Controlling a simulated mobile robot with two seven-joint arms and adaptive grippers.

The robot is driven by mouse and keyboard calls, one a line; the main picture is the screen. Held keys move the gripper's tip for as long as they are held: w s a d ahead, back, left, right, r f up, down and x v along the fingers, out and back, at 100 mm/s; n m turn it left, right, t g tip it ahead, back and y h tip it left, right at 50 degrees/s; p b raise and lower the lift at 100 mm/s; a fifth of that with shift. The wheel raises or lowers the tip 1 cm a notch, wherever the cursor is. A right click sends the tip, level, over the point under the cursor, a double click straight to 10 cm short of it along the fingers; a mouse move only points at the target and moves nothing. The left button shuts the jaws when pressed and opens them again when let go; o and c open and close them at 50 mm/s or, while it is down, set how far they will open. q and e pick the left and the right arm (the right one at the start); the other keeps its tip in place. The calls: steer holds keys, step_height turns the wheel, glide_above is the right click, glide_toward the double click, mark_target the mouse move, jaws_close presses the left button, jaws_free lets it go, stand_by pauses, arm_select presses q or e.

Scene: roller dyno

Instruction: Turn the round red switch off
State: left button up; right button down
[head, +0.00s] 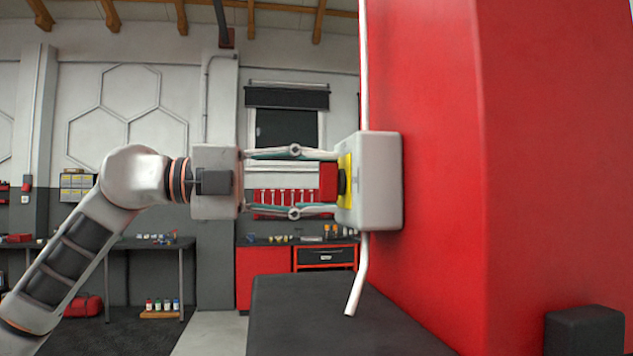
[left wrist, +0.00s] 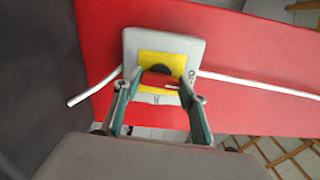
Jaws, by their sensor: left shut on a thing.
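The round red switch (head: 329,182) sits on a yellow plate (head: 345,179) on a grey box (head: 380,180) fixed to the red cabinet's side. My left gripper (head: 335,182) reaches it level from the left, with one finger above and one below the switch. In the left wrist view my left gripper (left wrist: 158,90) has its fingers on both sides of the red switch (left wrist: 158,79), shut on it. The yellow plate (left wrist: 180,62) and the dark base of the switch show behind. Lettering on the box is partly hidden. My right gripper is not in view.
The red cabinet (head: 430,130) fills the right side. A white pipe (head: 363,80) runs up from the box and another piece bends out below it. A dark flat surface (head: 320,320) lies underneath. Workbenches and a red drawer unit (head: 265,275) stand farther back.

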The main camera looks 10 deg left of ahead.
arm_select(q)
steer(key=shift+n, duration=0.6)
steer(key=o, duration=1.1)
steer(key=v, duration=1.2)
